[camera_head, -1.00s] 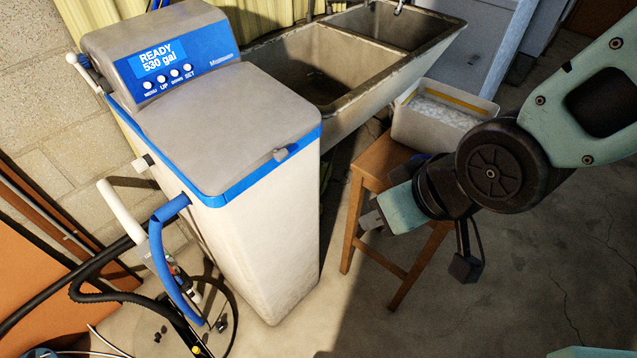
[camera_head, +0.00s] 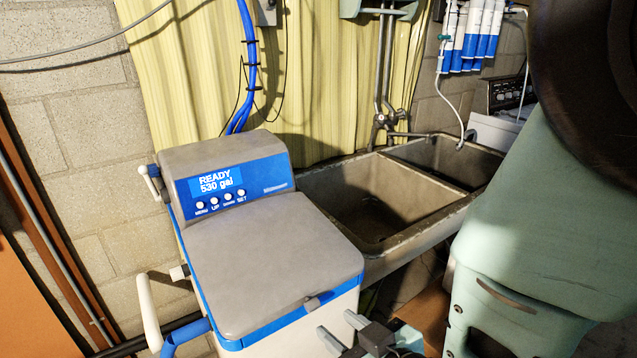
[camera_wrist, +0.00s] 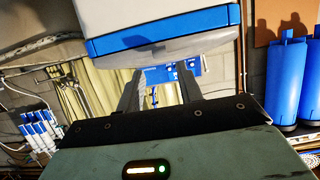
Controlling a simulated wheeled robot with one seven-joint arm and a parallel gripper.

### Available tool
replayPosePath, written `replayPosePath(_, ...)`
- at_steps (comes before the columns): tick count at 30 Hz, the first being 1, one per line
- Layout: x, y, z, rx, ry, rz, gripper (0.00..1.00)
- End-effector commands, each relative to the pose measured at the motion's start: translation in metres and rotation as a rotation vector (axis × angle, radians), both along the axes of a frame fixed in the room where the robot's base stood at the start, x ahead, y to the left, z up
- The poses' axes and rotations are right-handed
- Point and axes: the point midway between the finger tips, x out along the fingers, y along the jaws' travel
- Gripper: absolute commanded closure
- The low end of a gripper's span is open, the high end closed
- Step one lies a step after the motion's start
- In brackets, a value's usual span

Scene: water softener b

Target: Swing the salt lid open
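The water softener's grey salt lid (camera_head: 270,265) lies shut on the white, blue-trimmed body, in front of the control panel (camera_head: 222,187). A small grey tab (camera_head: 311,302) stands at the lid's front edge. My gripper (camera_head: 342,329) is just to the right of the tab and lower in the head view, apart from it. Its two fingers are spread with nothing held. In the wrist view the scene is upside down; the gripper (camera_wrist: 160,70) shows open below the blue trim (camera_wrist: 165,32).
A double concrete sink (camera_head: 385,205) stands right of and behind the softener. A white pipe handle (camera_head: 148,312) and blue hose are at its left side. Yellow curtain (camera_head: 330,90) hangs behind. My arm covers the right of the head view.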

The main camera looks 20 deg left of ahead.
Motion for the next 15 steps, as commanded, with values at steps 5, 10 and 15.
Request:
replayPosePath(5, 0.011, 0.013, -0.012, 0.005, -0.003, 0.001, 0.64)
replayPosePath(10, 0.025, 0.029, -0.014, -0.001, -0.001, -0.001, 0.64)
replayPosePath(15, 0.04, 0.046, -0.023, -0.001, 0.0, -0.001, 0.64)
